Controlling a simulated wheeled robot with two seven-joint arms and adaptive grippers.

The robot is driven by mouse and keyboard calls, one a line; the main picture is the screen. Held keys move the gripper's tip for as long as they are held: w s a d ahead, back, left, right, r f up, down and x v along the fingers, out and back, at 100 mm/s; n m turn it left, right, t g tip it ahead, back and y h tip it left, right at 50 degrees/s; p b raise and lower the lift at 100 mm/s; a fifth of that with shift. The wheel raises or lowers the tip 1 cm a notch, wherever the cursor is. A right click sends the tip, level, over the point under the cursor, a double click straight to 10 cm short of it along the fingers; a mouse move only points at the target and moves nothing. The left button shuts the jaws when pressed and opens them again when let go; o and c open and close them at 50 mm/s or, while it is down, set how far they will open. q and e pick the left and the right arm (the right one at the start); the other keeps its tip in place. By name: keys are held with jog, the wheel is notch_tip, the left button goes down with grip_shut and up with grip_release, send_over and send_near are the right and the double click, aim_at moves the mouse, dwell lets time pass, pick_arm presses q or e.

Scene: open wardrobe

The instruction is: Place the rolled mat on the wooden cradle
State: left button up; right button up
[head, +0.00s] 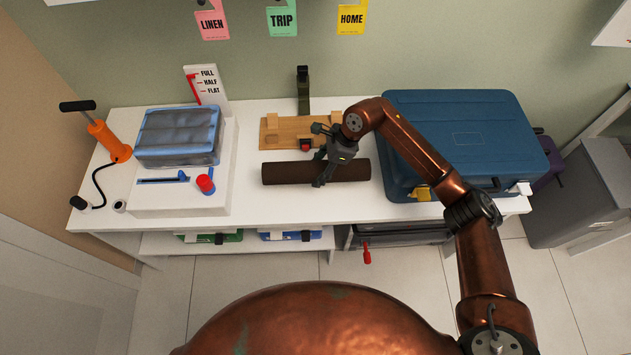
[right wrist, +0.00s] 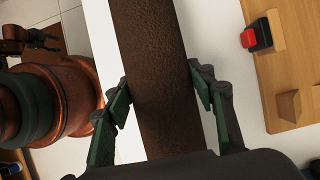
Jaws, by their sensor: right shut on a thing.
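The rolled mat (head: 285,174) is a dark brown cylinder lying left to right on or just above the white table, in front of the wooden cradle; I cannot tell if it touches the table. My right gripper (head: 320,182) is shut around it right of its middle. In the right wrist view the mat (right wrist: 152,70) runs between the two fingers (right wrist: 160,100). The wooden cradle (head: 275,136) is a light board with raised blocks, partly hidden by my right arm. The cradle (right wrist: 278,75) also shows at the right of the wrist view. A dark gripper-like part, likely my left gripper (right wrist: 42,40), shows small at its upper left.
A large blue suitcase (head: 460,135) stands right of the mat. A white unit with a grey-blue packed bag (head: 178,137) stands on the left, beside an orange pump (head: 108,142). A red button (head: 305,145) sits at the cradle's front. A dark green upright (head: 303,92) stands behind it.

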jog(key=shift+f+b, duration=0.6)
jog(key=shift+f, duration=2.7)
jog(key=o, duration=1.3)
jog(key=shift+r, duration=0.1)
